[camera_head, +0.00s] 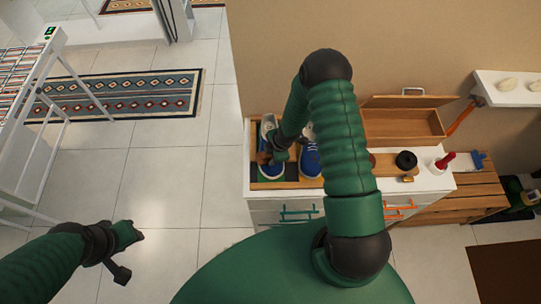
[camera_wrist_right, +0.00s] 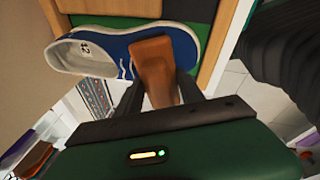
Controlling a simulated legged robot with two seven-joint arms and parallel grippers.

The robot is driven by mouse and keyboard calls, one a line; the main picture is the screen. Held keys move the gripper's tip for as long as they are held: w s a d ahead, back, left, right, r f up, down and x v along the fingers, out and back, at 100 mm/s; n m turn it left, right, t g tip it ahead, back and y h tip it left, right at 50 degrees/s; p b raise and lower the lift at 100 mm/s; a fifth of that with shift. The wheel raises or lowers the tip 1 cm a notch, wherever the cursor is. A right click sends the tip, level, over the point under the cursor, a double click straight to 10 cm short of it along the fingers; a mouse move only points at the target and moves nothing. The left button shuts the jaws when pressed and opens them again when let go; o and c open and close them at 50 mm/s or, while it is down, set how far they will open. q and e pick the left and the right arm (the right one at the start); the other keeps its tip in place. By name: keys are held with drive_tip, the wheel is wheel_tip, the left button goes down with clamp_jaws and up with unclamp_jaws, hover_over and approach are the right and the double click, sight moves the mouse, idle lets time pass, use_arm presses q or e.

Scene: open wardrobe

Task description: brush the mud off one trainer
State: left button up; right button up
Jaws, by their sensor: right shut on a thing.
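A blue trainer with a pale lining (camera_head: 270,172) lies on the left of a wood-edged tray (camera_head: 296,184) on a white cabinet. It also shows in the right wrist view (camera_wrist_right: 110,52). A second blue trainer (camera_head: 311,163) lies to its right, partly behind my arm. My right gripper (camera_head: 275,150) is shut on a brown wooden brush (camera_wrist_right: 152,58), held at the toe end of the left trainer. The brush's bristles are hidden, and I cannot tell if they touch. My left gripper (camera_head: 127,252) hangs over the floor, away from the trainers; its jaw opening is unclear.
On the cabinet stand an open wooden box (camera_head: 403,124), a dark round tin (camera_head: 405,161) and a red-handled item (camera_head: 445,160). A slatted wooden bench (camera_head: 470,192) adjoins on the right. The tiled floor at left is mostly clear, with a patterned rug (camera_head: 125,95).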

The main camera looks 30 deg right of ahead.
drive_tip(key=shift+w+d+r, duration=0.15)
drive_tip(key=shift+w, duration=0.2)
drive_tip(key=shift+s+a+f+b, duration=0.35)
drive_tip(key=shift+s+f+b, duration=0.2)
drive_tip(key=shift+b, duration=0.25)
drive_tip(key=shift+s+r, duration=0.1)
drive_tip(key=shift+s, duration=0.05)
drive_tip(key=shift+c, duration=0.6)
drive_tip(key=shift+s+a+b, duration=0.4)
drive_tip(key=shift+s+b, duration=0.1)
drive_tip(key=shift+s, duration=0.05)
drive_tip(key=shift+s+a, duration=0.2)
drive_tip(key=shift+s, duration=0.15)
